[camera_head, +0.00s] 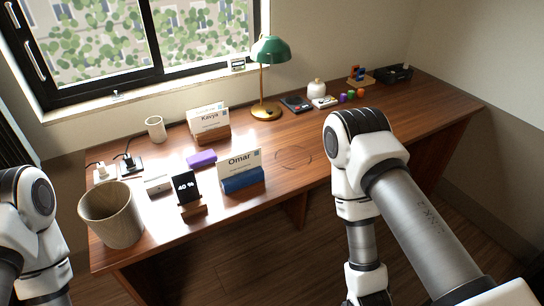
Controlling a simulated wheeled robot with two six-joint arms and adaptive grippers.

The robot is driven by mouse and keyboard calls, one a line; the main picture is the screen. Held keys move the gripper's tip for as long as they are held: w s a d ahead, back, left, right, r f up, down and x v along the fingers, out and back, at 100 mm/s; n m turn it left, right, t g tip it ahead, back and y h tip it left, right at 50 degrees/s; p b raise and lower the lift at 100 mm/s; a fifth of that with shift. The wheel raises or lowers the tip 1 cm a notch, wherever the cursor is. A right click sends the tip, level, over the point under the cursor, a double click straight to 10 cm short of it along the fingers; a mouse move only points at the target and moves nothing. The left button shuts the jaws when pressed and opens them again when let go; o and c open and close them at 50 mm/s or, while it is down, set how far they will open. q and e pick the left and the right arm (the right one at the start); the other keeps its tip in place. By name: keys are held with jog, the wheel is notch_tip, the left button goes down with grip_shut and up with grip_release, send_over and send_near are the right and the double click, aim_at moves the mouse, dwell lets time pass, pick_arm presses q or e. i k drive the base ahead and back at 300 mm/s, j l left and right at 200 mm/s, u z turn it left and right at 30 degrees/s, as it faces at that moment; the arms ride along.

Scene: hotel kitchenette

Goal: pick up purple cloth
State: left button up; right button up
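A small folded purple cloth (201,159) lies on the brown wooden desk (300,185), left of its middle. It sits in front of the white card marked "Kavya" and behind and left of the card marked "Omar". Nothing of mine touches it. My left arm shows at the left edge and my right arm at the lower right. Both arms bend downward in front of the desk, and neither gripper is in the picture.
The "Omar" card (240,163) stands in a blue holder, with a "40 %" display (187,188) beside it. The "Kavya" card (209,122), white cup (156,128), beige bin (112,214) and green lamp (270,50) stand around. The desk right of the Omar card is mostly clear.

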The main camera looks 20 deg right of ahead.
aim_at(198, 161)
jog(key=i+l+z, duration=0.1)
jog(key=i+z, duration=0.25)
jog(key=i+l+z, duration=0.1)
jog(key=z, duration=0.25)
jog(key=i+j, duration=0.05)
